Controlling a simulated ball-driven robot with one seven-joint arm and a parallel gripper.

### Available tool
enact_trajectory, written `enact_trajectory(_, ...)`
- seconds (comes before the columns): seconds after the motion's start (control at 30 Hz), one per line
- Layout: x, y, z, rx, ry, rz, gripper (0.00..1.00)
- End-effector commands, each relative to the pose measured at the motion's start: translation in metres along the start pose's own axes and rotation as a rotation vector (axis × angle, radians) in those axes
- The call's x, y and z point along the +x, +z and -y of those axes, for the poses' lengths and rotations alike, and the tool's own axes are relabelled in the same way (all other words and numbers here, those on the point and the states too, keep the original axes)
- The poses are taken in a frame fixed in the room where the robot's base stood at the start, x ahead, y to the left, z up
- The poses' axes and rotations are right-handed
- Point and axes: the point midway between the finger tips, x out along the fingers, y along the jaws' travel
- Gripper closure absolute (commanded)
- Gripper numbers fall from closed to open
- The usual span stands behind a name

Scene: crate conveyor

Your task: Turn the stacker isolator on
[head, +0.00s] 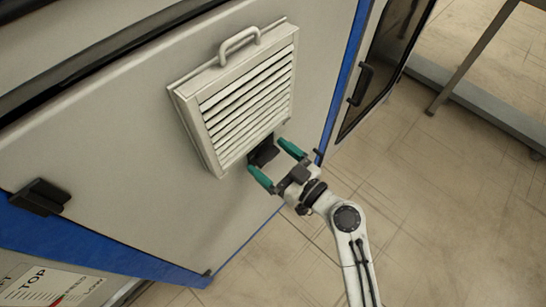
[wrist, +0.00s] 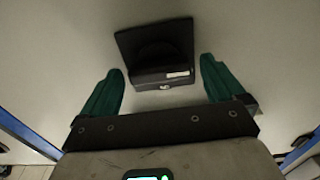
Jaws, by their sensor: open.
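A black square fitting with a rounded, dark middle part, likely the stacker isolator (wrist: 155,45), is on the pale cabinet panel in the wrist view. A small white label and a small round metal spot show at its lower edge. In the head view the isolator (head: 263,153) is a dark block just below the louvred vent, partly hidden by my gripper. My gripper (head: 266,155) is open, with its green fingers on either side of the isolator. In the wrist view a gap shows between each finger and the isolator. I cannot tell which way its knob is turned.
A louvred vent (head: 245,95) with a top handle sticks out of the panel just above my gripper. A black latch (head: 41,196) is at the left. A dark door handle (head: 360,85) is at the right. The tiled floor (head: 450,190) is clear at lower right.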

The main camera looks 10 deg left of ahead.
Motion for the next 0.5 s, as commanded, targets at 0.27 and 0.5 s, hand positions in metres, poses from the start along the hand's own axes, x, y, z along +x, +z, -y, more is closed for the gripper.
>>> enact_trajectory(0.27,-0.0003,0.0,-0.0001,0.0,0.0,0.0,0.15)
enact_trajectory(0.5,-0.0005,0.0,-0.0001,0.0,0.0,0.0,0.38)
